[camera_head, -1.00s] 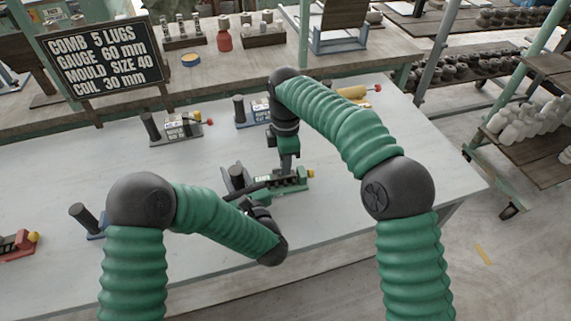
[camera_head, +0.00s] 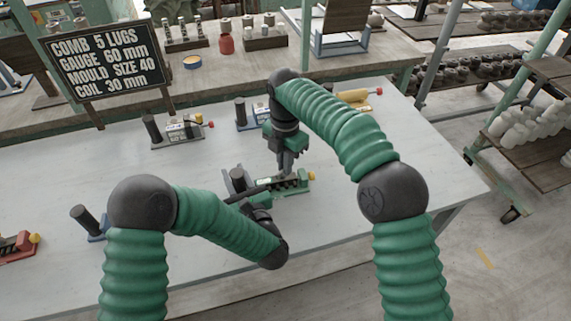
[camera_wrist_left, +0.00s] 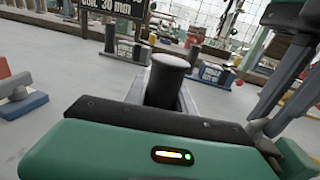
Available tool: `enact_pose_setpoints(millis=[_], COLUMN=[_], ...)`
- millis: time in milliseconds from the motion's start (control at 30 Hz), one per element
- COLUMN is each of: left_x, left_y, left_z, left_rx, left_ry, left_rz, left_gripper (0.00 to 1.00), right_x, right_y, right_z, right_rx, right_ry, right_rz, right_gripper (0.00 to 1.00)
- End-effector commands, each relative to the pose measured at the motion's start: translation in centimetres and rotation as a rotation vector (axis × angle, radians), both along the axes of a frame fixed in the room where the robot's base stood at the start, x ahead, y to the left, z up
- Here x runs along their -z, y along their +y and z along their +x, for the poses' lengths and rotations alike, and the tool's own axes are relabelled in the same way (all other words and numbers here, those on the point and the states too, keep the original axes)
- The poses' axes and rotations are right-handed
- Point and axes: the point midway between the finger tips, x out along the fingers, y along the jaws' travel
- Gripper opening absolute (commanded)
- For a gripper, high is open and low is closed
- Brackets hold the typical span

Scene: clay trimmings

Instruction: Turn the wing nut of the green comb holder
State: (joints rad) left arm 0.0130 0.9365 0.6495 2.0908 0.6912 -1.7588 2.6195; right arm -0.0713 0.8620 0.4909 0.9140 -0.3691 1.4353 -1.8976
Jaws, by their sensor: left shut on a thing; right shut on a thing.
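The green comb holder (camera_head: 301,187) lies on the white table in the head view, with dark comb pieces along it and a yellow knob (camera_head: 312,176) at its right end. My left gripper (camera_head: 246,197) is low at the holder's left part, shut on it; its fingertips are hard to make out. My right gripper (camera_head: 287,172) points down from above, shut on the wing nut, which its fingers hide. In the left wrist view a dark upright cylinder (camera_wrist_left: 165,82) stands beyond a green body with a lit indicator, and my right gripper's dark fingers show at right.
Other holders stand around: a grey one (camera_head: 180,132) at back left, a blue one (camera_head: 248,117) behind my right gripper, and a red one (camera_head: 18,247) at far left. A black signboard (camera_head: 107,66) stands behind. The table front is clear between my arms.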

Motion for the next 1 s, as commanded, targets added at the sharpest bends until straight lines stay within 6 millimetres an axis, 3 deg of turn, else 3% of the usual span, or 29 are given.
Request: enact_pose_setpoints(millis=[433,500,633,1000], left_x=[0.09,0.09,0.09,0.08], left_y=[0.26,0.26,0.2,0.07], left_z=[-0.05,-0.05,-0.04,-0.01], left_rx=[-0.006,-0.006,-0.004,-0.001], left_ry=[0.002,0.002,0.002,0.002], left_rz=[0.003,0.003,0.003,0.002], left_gripper=[0.0,0.0,0.0,0.0], right_x=[-0.07,-0.06,-0.03,-0.89], right_y=[-0.42,-0.45,-0.3,-0.08], right_z=[0.23,0.22,0.15,0.12], right_rx=[-0.006,-0.005,-0.007,-0.009], right_ry=[-0.006,-0.005,-0.004,-0.002], right_rz=[-0.007,-0.008,-0.005,-0.002], right_gripper=[0.0,0.14,0.3,0.3])
